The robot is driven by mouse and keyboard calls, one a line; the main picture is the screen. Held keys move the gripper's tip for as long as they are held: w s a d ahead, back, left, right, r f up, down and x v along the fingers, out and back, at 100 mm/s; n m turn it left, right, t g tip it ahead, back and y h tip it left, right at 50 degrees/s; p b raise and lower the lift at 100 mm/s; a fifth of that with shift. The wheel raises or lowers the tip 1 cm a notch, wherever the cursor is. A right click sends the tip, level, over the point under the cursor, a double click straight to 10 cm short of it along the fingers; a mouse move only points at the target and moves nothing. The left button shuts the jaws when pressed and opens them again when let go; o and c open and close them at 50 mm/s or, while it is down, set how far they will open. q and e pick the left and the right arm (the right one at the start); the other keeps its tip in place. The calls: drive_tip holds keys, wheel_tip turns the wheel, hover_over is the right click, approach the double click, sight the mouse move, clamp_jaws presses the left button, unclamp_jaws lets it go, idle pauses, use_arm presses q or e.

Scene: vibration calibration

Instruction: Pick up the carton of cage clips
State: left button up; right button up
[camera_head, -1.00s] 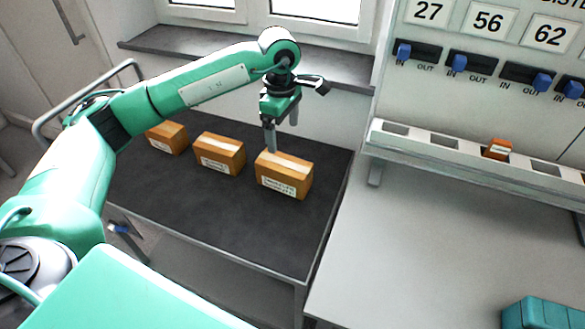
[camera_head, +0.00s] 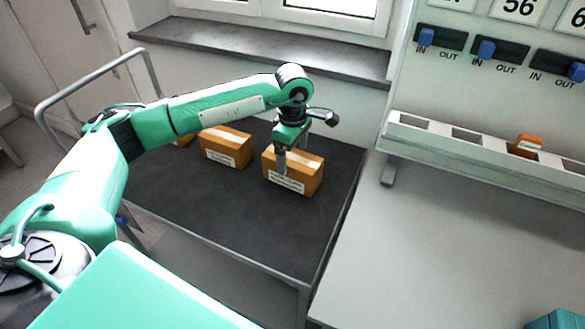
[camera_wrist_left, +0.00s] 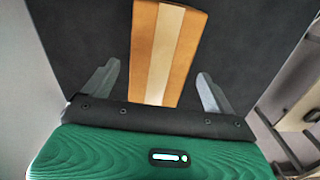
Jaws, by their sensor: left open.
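Several brown cartons with pale tape and white labels stand in a row on a dark cart top. The rightmost carton (camera_head: 305,182) is under my left gripper (camera_head: 292,156). The middle carton (camera_head: 226,147) and a partly hidden left carton (camera_head: 186,140) stand to its left. The labels are too small to read. My left gripper is open, pointing down, one finger in front of the rightmost carton and one behind. In the left wrist view a taped carton (camera_wrist_left: 165,52) lies between the spread fingers (camera_wrist_left: 160,92), with a gap on both sides. My right gripper is not in view.
The dark cart top (camera_head: 250,222) is clear in front of the cartons. A window sill (camera_head: 250,48) runs behind the cart.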

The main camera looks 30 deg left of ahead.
use_arm(q)
drive_tip(key=shift+f, duration=1.3)
wheel_tip(320, 180, down, 4)
drive_tip(key=shift+w+a+f+p, duration=0.1)
drive_tip(key=shift+f+p, duration=0.1)
drive_tip(key=shift+p, duration=0.15)
drive_tip(key=shift+r, duration=0.1)
drive_tip(key=c, duration=1.4)
drive_tip(key=shift+c, duration=0.2)
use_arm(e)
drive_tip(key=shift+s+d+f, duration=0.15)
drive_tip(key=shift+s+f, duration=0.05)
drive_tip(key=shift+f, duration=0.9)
use_arm(q)
drive_tip(key=shift+r, duration=0.1)
